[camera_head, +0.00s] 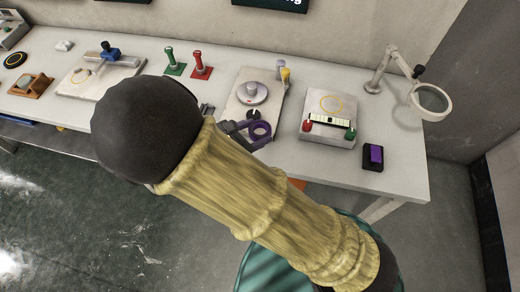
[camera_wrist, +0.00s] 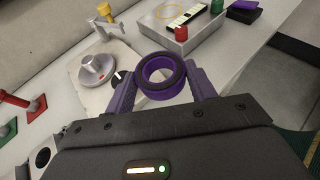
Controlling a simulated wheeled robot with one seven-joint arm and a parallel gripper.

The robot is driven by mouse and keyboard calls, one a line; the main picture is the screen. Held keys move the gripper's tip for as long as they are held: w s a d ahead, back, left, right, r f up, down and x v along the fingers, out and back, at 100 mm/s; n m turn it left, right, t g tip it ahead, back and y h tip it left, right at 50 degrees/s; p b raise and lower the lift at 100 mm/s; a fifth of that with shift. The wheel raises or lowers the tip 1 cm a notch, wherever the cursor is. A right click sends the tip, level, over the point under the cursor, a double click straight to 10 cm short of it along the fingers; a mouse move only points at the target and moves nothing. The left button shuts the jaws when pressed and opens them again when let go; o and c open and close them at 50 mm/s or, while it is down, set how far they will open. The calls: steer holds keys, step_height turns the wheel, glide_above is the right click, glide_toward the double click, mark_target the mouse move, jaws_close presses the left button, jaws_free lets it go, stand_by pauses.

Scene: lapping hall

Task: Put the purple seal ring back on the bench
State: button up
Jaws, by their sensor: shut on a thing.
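The purple seal ring (camera_wrist: 161,77) is held between the two fingers of my gripper (camera_wrist: 160,88) in the wrist view. It is a short ring with a dark rim, and its open hole faces the camera. In the head view the ring (camera_head: 259,130) shows at the tips of my gripper (camera_head: 250,132), which is shut on it. The gripper is over the front part of the white bench (camera_head: 397,172), close to a grey plate with a round disc. I cannot tell how high the ring is above the bench.
The disc plate (camera_head: 268,112) is beside the gripper. To its right stand a box with red and green knobs (camera_head: 330,105), a black block with a purple top (camera_head: 374,157) and a magnifier lamp (camera_head: 431,98). Red and green posts (camera_head: 198,65) stand left.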

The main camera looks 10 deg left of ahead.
steer(key=shift+f, duration=2.9)
steer(key=shift+f+b, duration=0.3)
steer(key=shift+f, duration=1.8)
steer(key=shift+f, duration=0.15)
steer(key=o, duration=1.1)
